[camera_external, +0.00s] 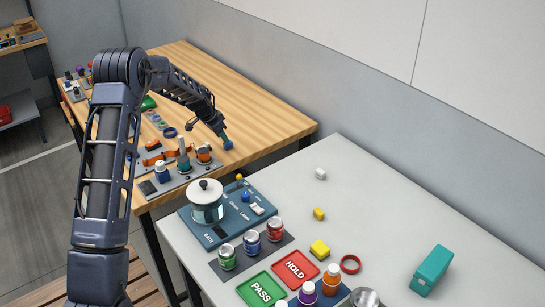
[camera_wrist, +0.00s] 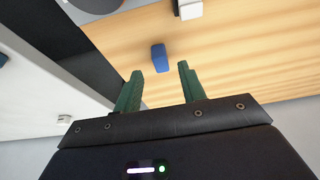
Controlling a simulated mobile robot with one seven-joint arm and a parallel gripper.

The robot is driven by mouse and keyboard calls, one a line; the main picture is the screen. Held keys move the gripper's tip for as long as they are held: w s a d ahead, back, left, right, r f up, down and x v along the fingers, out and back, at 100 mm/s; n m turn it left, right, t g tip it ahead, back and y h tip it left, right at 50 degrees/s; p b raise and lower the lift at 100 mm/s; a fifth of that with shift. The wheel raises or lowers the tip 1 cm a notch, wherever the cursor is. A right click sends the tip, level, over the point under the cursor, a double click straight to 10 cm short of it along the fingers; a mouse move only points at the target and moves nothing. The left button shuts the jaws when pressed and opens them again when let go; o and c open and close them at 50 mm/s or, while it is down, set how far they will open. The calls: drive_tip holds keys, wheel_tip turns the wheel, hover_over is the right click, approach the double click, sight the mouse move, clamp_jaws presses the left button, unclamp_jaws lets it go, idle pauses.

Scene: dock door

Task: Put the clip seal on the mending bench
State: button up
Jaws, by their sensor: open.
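A small blue block (camera_external: 228,145) lies on the wooden bench (camera_external: 265,120), near its right front edge. It may be the clip seal, but I cannot tell for sure. The same blue block shows in the wrist view (camera_wrist: 159,57), lying on the bare wood beyond my fingertips. My gripper (camera_external: 221,131) is over this end of the bench, pointing down close to the block. In the wrist view its green fingers (camera_wrist: 161,72) are apart with nothing between them. I cannot tell which bench is called the mending bench.
Tools and jars on a grey board (camera_external: 175,178) stand left of the block. A pale table (camera_external: 400,210) in front holds a blue panel with a glass jar (camera_external: 207,204), cans (camera_external: 251,243), PASS and HOLD pads, and a teal box (camera_external: 431,269). A wall runs behind.

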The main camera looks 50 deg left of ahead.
drive_tip(key=v, duration=0.7)
drive_tip(key=shift+s+r, duration=0.2)
drive_tip(key=shift+r, duration=0.05)
